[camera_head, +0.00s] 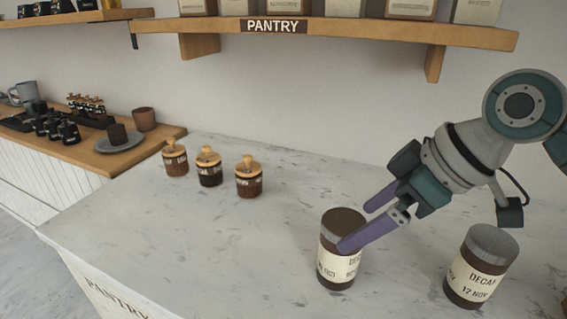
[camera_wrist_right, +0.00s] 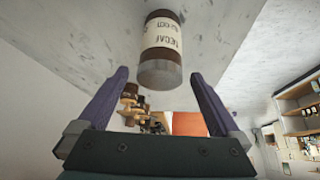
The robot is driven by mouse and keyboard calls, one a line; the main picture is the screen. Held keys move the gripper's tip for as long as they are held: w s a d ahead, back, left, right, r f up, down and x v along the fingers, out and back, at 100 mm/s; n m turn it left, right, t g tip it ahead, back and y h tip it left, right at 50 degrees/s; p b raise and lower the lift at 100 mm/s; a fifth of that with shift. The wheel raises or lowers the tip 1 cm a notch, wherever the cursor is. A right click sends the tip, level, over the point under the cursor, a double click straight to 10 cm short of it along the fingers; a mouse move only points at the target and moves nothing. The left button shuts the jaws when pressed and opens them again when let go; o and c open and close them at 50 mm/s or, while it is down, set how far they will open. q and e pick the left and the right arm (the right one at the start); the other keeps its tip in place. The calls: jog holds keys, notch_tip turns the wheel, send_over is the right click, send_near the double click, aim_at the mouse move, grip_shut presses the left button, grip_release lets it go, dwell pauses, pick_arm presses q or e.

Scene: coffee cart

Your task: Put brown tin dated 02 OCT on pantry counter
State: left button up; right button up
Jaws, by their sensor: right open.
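A brown tin (camera_head: 339,276) with a cream label stands upright on the pantry counter. One finger of my right gripper covers part of it, and its date is not readable in the head view. In the right wrist view, a brown tin (camera_wrist_right: 161,42) with a grey lid and a DECAF label lies ahead of the fingertips, roughly centred; its date is hard to read. My right gripper (camera_head: 354,227) is open and empty. A second brown tin (camera_head: 479,267), labelled DECAF 12 NOV with a grey lid, stands to the right. My left gripper is not in view.
The marble pantry counter (camera_head: 200,240) has clear room at left and centre. Several small jars with wooden lids, one jar (camera_head: 249,177) among them, stand toward the back. The pantry shelf (camera_head: 350,31) overhangs the back. A wooden side counter (camera_head: 110,162) holds cups and a plate.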

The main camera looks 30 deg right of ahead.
jog(key=s+a+m+g+h, duration=0.1)
jog(key=s+a+m, duration=0.1)
jog(key=s, duration=0.7)
jog(key=s+a+f+m+g+h, duration=0.1)
jog(key=s+a+h, duration=0.1)
jog(key=s+a, duration=0.3)
jog(key=s, duration=0.4)
jog(key=shift+a+m, duration=0.15)
jog(key=shift+m, duration=0.25)
jog(key=shift+f, duration=0.1)
